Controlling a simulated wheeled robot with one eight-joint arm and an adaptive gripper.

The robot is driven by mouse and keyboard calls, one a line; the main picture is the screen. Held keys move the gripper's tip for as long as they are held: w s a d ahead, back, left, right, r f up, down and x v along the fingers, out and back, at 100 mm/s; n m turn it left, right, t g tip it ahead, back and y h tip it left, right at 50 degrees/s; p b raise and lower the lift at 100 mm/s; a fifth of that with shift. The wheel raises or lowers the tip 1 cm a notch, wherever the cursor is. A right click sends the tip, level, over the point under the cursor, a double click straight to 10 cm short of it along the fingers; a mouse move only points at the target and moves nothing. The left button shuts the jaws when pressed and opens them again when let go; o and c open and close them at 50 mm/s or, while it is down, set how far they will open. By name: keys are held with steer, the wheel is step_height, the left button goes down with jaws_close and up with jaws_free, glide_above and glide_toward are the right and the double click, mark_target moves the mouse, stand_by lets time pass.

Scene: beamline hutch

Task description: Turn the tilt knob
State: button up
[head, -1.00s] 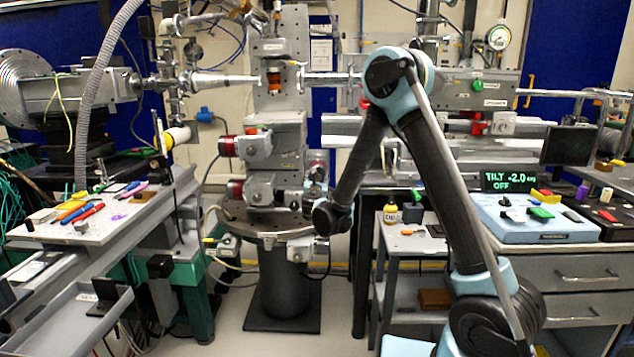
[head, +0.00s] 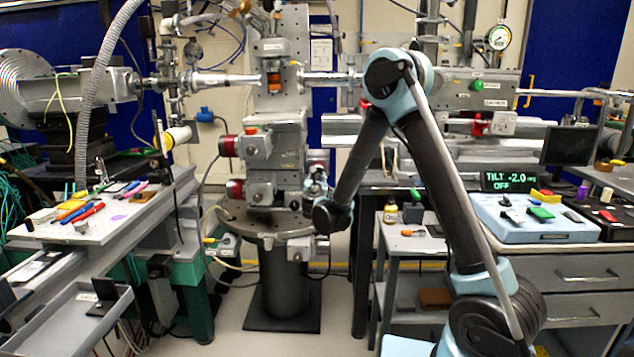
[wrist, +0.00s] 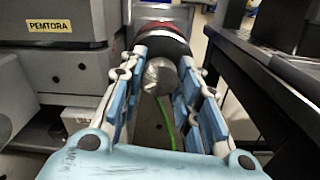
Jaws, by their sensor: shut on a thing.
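The tilt knob is a round silver metal knob (wrist: 159,76) on the end of a dark motor body with a red band (wrist: 163,30). My gripper (wrist: 162,68) is shut on the knob, with blue-padded fingers on its left and right sides. In the head view my gripper (head: 316,182) is at the right side of the grey stage column (head: 275,150), and the knob is hidden or too small to make out. The tilt display (head: 508,181) shows "TILT -2.0" in green with "OFF" below.
A grey block labelled PEMTORA (wrist: 50,28) stands close on the left in the wrist view. A dark table frame (wrist: 262,75) runs close on the right. A green cable (wrist: 166,125) hangs below the knob. A small grey cart (head: 410,245) stands right of the column.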

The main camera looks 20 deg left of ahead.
steer(key=shift+n, duration=1.2)
steer(key=o, duration=1.1)
steer(key=shift+c, duration=0.2)
steer(key=shift+s, duration=0.1)
steer(key=v, duration=1.1)
steer(key=shift+s, duration=0.35)
